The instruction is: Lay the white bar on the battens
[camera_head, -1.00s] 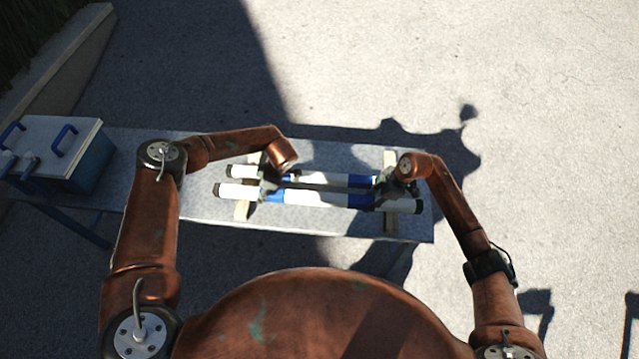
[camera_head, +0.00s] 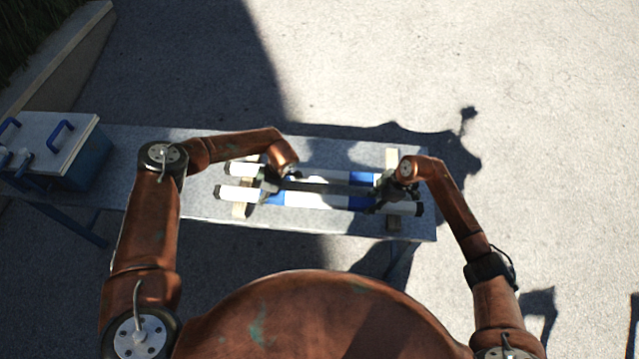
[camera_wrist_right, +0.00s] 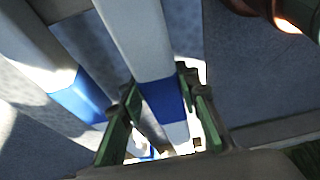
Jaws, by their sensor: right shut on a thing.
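Two white bars with blue bands and dark ends lie side by side, the near bar (camera_head: 320,199) and the far bar (camera_head: 322,177). Both cross the left batten (camera_head: 240,210) and the right batten (camera_head: 392,157). My right gripper (camera_head: 378,196) is over the bars' right part. In the right wrist view it (camera_wrist_right: 162,108) is shut on one white bar (camera_wrist_right: 128,35), near its blue band; the other bar (camera_wrist_right: 30,55) runs beside it. I cannot tell whether the held bar touches the battens. My left gripper (camera_head: 268,188) is over the left part; its jaws are unclear.
The bars and battens are on a long grey table (camera_head: 200,205). A blue box (camera_head: 85,165) with a pale lid stands at its left end. Open paving surrounds the table, and a low wall (camera_head: 60,55) is at the upper left.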

